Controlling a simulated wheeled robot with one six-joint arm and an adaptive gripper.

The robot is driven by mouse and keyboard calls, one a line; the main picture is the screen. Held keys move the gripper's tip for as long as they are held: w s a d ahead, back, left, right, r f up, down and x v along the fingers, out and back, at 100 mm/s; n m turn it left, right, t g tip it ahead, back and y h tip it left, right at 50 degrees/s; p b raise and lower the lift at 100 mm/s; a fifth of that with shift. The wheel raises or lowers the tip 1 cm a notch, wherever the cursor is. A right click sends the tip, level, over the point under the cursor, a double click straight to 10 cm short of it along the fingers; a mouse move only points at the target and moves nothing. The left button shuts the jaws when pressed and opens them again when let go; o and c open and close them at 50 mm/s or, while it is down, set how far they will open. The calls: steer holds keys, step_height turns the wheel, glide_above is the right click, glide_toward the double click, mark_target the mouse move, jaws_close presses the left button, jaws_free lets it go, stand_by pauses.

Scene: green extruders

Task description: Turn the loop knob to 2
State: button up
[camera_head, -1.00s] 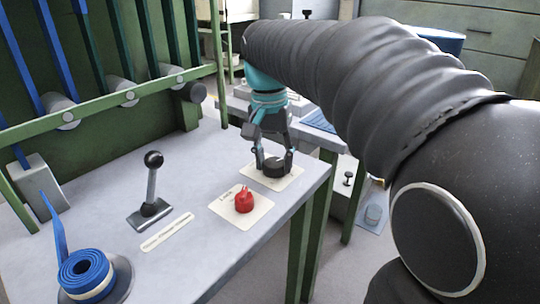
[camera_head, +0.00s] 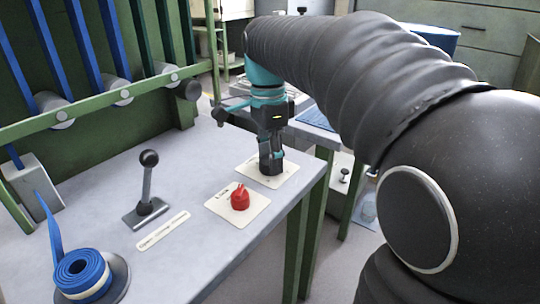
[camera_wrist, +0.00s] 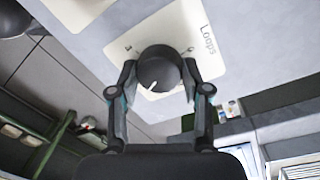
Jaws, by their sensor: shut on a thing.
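The loop knob (camera_wrist: 158,68) is round and black, on a white plate (camera_wrist: 205,68) printed "Loops". A short white line on the knob points toward the lower left in the wrist view; the small marks around it are too blurred to read. My gripper (camera_wrist: 159,64) has one finger on each side of the knob and is shut on it.
A red knob (camera_head: 240,198) on another white plate (camera_head: 225,212) sits just in front of my gripper. A black-balled lever (camera_head: 148,185) and a blue strap roll (camera_head: 82,273) stand to the left on the grey table (camera_head: 190,255). A green frame rises behind.

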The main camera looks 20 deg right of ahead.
steer(key=shift+f+m, duration=0.15)
steer(key=shift+m, duration=0.45)
steer(key=o, duration=1.2)
steer(key=shift+c, duration=0.2)
step_height(320, 180, up, 12)
steer(key=shift+w, duration=0.4)
